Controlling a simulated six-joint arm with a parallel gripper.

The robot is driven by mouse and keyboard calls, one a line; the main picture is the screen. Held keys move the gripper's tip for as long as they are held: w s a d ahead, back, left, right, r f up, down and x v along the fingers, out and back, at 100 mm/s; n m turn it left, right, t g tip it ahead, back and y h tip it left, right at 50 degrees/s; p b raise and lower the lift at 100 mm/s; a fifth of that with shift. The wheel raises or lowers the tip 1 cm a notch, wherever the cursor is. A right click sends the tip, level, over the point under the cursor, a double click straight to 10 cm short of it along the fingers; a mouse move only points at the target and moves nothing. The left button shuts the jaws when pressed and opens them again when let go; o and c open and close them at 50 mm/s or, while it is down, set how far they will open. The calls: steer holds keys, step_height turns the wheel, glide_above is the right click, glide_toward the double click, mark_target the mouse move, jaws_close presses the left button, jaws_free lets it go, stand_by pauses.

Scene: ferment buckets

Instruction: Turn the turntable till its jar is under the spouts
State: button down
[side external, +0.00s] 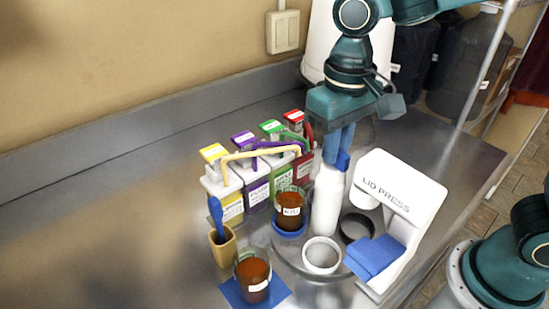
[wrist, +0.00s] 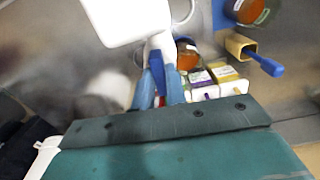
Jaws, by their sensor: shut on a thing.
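The round grey turntable (side external: 286,249) carries a jar of red-brown contents (side external: 291,211) on a blue ring, a white ring (side external: 321,256) and a black ring (side external: 357,228). A tall white post (side external: 326,205) stands at its middle. My gripper (side external: 338,155) is above the post, shut on a blue piece at its top; in the wrist view this darker blue piece (wrist: 157,75) is between the fingers. The spouts (side external: 297,150) end above the jar in the side view; exact alignment cannot be told. The jar is partly visible in the wrist view (wrist: 187,54).
Several labelled dispensers (side external: 257,188) stand behind the jar. The white lid press (side external: 402,185) stands close on the right. A tan cup (side external: 222,250) with a blue tool and another jar (side external: 253,275) on a blue mat are at the front left. The counter's left is clear.

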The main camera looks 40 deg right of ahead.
steer(key=shift+r+m, duration=0.1)
steer(key=shift+m, duration=4.2)
steer(key=c, duration=1.4)
jaws_free()
steer(key=shift+c, duration=0.2)
step_height(320, 180, up, 14)
steer(key=shift+d, duration=0.1)
